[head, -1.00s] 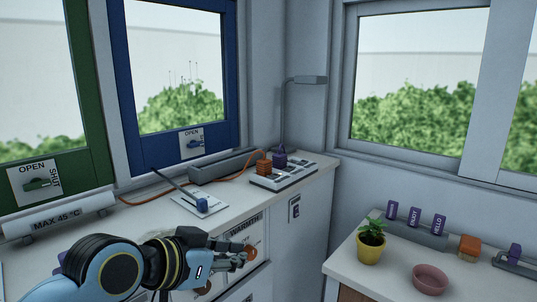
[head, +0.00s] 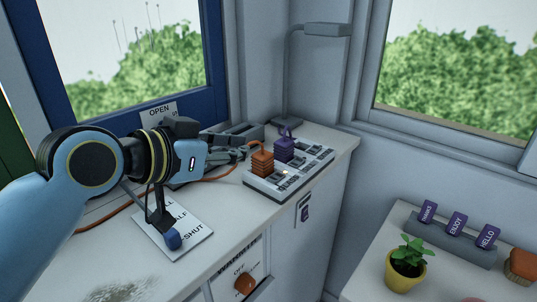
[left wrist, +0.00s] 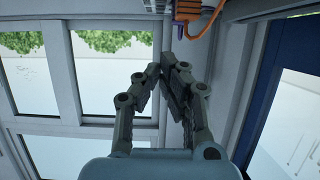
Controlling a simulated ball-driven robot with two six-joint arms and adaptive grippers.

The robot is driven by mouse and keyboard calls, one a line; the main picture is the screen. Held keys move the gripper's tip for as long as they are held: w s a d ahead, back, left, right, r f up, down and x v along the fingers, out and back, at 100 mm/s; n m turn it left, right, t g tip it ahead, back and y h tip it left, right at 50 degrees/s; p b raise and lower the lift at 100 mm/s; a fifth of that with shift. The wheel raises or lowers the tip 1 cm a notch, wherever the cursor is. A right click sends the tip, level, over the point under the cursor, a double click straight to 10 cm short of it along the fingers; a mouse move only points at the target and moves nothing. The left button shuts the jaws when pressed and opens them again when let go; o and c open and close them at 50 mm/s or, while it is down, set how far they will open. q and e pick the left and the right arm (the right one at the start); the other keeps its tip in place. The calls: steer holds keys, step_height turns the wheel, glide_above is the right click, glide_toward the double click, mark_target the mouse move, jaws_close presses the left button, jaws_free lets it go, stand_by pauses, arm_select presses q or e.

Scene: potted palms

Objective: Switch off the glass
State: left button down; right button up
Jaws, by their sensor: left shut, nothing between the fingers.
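A pale power strip (head: 318,160) lies on the counter at the back right, with switches along it. An orange plug (head: 262,165) and a purple plug (head: 284,150) stand on it. Small lettering marks its front edge near the orange plug; I cannot read it surely. My left gripper (head: 244,153) is shut and empty, its fingertips just left of the orange plug. In the left wrist view the fingers (left wrist: 168,66) meet at their tips, and an orange ribbed plug (left wrist: 193,12) shows at the top edge. My right gripper is not in view.
A lever with a blue knob (head: 172,239) stands on a HALF/SHUT plate below my left arm. A lamp (head: 290,75) rises behind the strip. An orange knob (head: 245,284) is on the cabinet front. A yellow potted plant (head: 405,270) stands on the right table.

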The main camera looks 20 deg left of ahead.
arm_select(q)
glide_above(270, 185)
steer(key=f, duration=0.3)
steer(key=shift+w+f+p, duration=0.15)
steer(key=shift+w+p, duration=0.2)
steer(key=shift+w, duration=0.05)
steer(key=f, duration=0.2)
steer(key=shift+s+f, duration=0.2)
steer(key=shift+f, duration=0.2)
steer(key=shift+s+f, duration=0.15)
steer(key=shift+f, duration=0.55)
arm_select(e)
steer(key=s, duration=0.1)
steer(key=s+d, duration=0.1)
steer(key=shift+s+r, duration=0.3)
arm_select(q)
steer(key=shift+f, duration=0.1)
